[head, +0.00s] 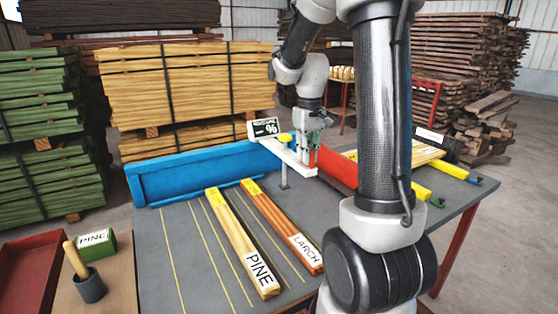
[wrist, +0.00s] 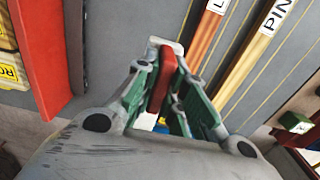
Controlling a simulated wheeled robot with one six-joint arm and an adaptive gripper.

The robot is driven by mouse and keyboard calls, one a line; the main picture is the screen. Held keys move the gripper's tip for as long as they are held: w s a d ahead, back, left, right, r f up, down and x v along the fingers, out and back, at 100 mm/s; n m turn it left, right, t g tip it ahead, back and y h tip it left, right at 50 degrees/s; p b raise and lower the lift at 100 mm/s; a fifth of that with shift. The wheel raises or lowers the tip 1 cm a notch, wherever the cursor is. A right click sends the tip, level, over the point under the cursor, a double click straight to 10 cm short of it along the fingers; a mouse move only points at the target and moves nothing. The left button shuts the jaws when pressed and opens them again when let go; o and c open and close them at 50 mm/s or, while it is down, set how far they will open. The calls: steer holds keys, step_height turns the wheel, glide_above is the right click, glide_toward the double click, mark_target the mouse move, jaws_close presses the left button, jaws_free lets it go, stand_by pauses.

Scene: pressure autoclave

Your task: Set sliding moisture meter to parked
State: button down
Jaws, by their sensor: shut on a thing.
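The moisture meter (head: 264,129) has a dark display reading "MOISTURE" and "%" and stands at the back of the grey table. A white bar (head: 292,157) runs from below the display toward the front right, above a thin post. My gripper (head: 311,156) is at the right part of this bar, pointing down. In the wrist view my gripper (wrist: 168,85) is shut on a red handle (wrist: 167,72), with a pale end piece (wrist: 163,44) beyond it. A small yellow part (head: 285,138) sits beside the display. My fingers hide part of the handle.
On the grey table (head: 190,265) lie a PINE board (head: 240,240) and a LARCH board (head: 282,228).

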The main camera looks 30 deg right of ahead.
steer(key=d, duration=0.7)
steer(key=shift+d, duration=0.4)
steer(key=c, duration=1.5)
jaws_free()
steer(key=shift+d, duration=0.15)
step_height(320, 180, up, 12)
steer(key=shift+r, duration=0.1)
